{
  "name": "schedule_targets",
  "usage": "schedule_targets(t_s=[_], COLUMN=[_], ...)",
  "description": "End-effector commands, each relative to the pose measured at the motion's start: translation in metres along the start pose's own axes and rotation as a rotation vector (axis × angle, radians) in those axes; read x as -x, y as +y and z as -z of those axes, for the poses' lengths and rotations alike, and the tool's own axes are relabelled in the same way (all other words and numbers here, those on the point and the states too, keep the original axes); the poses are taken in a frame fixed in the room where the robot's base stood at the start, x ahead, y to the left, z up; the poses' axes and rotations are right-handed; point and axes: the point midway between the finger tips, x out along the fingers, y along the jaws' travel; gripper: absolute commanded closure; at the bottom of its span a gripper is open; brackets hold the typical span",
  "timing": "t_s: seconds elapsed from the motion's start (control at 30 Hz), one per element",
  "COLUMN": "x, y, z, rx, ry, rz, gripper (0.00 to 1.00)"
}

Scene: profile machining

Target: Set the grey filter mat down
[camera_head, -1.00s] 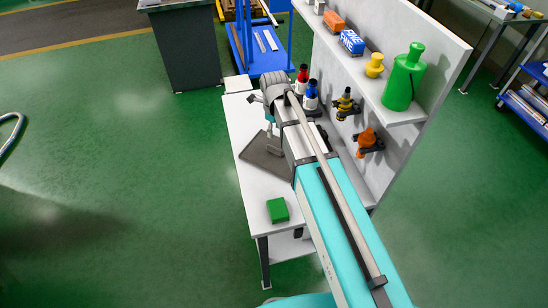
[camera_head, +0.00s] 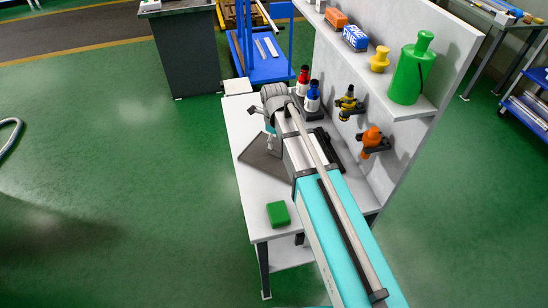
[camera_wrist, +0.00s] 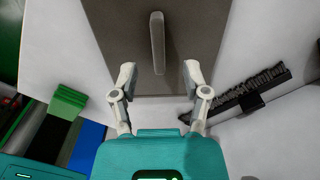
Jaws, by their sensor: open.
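The grey filter mat (camera_head: 257,160) lies flat on the white table, partly hidden by my arm in the head view. In the wrist view the mat (camera_wrist: 110,22) fills the upper middle, with a raised grey bar-shaped handle (camera_wrist: 158,40) on it. My gripper (camera_wrist: 158,78) is open, one finger on each side of the handle's near end, with clear gaps and no contact visible. In the head view my gripper (camera_head: 271,143) is above the mat's far part, small and partly hidden.
A green block (camera_head: 278,213) lies near the table's front edge. A black rack (camera_wrist: 250,92) lies right of the mat. Red and blue bottles (camera_head: 312,97) stand by the upright panel, whose shelf holds a green can (camera_head: 409,75). The table's left strip is bare.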

Motion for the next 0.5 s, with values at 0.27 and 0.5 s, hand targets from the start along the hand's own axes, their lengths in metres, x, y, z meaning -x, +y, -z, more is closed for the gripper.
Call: schedule_targets(t_s=[0.27, 0.5], x=[-0.003, -0.017], y=[0.000, 0.001], z=[0.001, 0.002], rx=[-0.001, -0.001], ry=[0.000, 0.000], rz=[0.000, 0.000], gripper=[0.40, 0.40])
